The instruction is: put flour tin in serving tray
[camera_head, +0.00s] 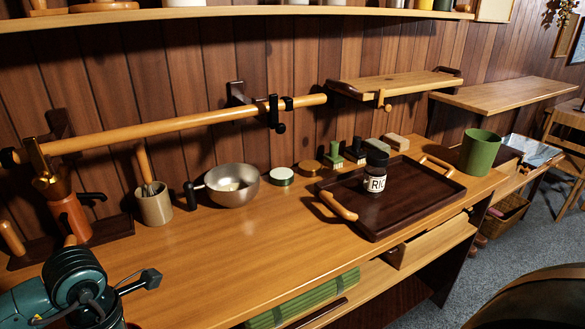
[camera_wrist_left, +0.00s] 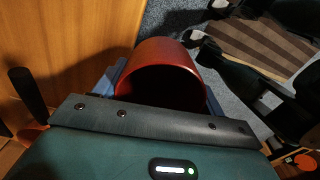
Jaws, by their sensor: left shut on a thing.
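The serving tray (camera_head: 432,207) is dark brown with two light wooden handles and lies flat on the right part of the counter. A black-lidded jar (camera_head: 376,174) with a white label reading "RIC" stands upright on it. In the left wrist view my left gripper (camera_wrist_left: 162,82) is shut on a red cylindrical tin (camera_wrist_left: 168,56), a finger on each side. No label shows on this tin, so I cannot tell whether it is the flour tin. The head view does not show the tin or the left fingertips. My right gripper is in neither view.
A green canister (camera_head: 479,152) stands just right of the tray. A metal bowl (camera_head: 232,186), a beige utensil crock (camera_head: 153,204) and small round tins line the counter's back. A wooden rail (camera_head: 180,126) runs above. The counter's middle is clear; carpet lies beyond its front edge.

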